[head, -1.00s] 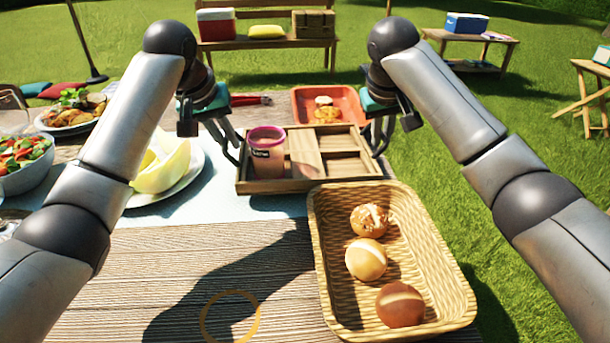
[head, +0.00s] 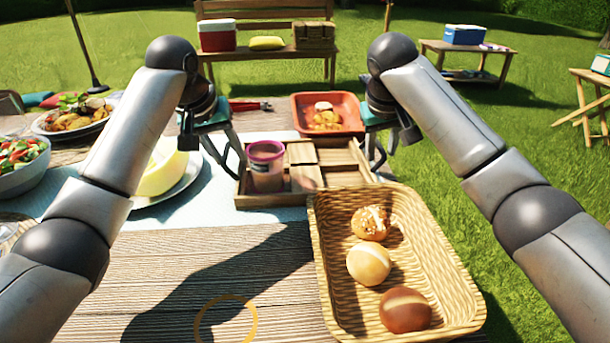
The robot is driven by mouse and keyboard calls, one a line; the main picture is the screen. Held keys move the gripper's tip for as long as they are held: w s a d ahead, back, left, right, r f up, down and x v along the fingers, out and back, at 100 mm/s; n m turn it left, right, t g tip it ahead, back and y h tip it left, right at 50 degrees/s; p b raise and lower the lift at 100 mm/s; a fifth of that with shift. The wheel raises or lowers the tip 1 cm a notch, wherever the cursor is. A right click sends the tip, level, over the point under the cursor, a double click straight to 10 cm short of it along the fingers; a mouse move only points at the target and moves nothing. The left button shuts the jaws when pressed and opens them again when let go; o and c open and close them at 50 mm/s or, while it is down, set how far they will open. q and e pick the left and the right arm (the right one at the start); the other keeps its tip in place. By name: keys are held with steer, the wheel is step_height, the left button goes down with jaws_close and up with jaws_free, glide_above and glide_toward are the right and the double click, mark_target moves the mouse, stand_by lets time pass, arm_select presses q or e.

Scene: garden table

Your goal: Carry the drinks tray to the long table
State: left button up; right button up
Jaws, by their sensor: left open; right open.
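The drinks tray (head: 280,200) is a wooden tray with compartments, resting on the long wooden table (head: 165,270). A cup with a pink rim (head: 265,167) stands upright in its left part; the other compartments look empty. My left gripper (head: 232,168) is open at the tray's left end, its fingers close beside the end wall. I cannot tell whether either touches the tray.
A wicker basket (head: 335,290) with three rolls stands just in front of the tray. An orange tray (head: 345,103) with food lies behind it. A plate with melon (head: 175,180) and a salad bowl (head: 22,165) are at left. The table's front middle is clear.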

arm_select(q)
step_height(320, 180, up, 30)
steer(key=p, duration=3)
steer(key=shift+r, duration=0.15)
arm_select(e)
steer(key=s+a+r, duration=0.1)
steer(key=s+r, duration=0.1)
steer(key=r, duration=1.8)
steer(key=s+a+r, duration=0.1)
steer(key=s+r, duration=0.1)
steer(key=r, duration=1.8)
steer(key=shift+s+r, duration=0.3)
steer(key=shift+s, duration=0.1)
